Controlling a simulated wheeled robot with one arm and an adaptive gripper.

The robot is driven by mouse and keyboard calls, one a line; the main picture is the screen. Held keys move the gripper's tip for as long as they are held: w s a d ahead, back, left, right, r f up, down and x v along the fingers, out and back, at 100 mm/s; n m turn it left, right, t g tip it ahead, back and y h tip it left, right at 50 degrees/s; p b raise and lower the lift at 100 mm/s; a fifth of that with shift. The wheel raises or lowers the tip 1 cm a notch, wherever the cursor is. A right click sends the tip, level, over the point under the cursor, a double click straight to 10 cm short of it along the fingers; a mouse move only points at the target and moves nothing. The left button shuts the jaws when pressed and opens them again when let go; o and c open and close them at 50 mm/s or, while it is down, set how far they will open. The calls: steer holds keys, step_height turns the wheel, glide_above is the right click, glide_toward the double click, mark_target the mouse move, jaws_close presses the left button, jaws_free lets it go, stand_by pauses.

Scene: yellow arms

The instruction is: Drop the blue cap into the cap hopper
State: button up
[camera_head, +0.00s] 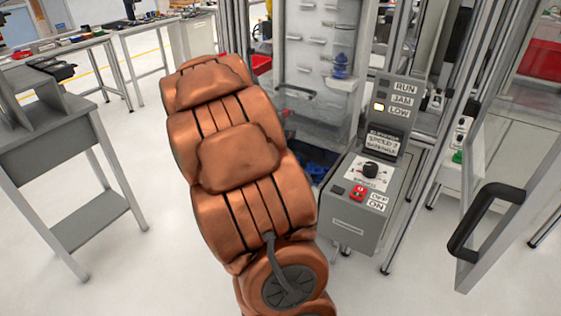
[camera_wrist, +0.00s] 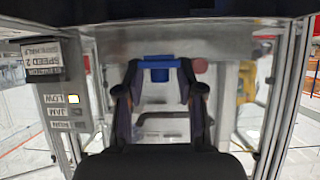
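The blue cap (camera_wrist: 160,63) sits between the two fingertips of my gripper (camera_wrist: 160,72) in the wrist view. The fingers touch it on both sides, so the gripper is shut on it. In the head view my copper-coloured arm hides the gripper and the held cap. I cannot clearly make out the cap hopper. A grey metal surface (camera_wrist: 205,45) lies beyond the cap in the wrist view, but I cannot tell whether it is the hopper.
A control box (camera_head: 365,195) with RUN, JAM and LOW labels stands right of my arm; the LOW lamp is lit. An open door with a black handle (camera_head: 485,220) is further right. Blue items (camera_head: 318,160) lie low behind the box. A grey workbench (camera_head: 55,130) stands left.

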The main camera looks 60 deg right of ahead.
steer(key=o, duration=0.5)
steer(key=shift+a, duration=0.1)
steer(key=shift+v, duration=5.95)
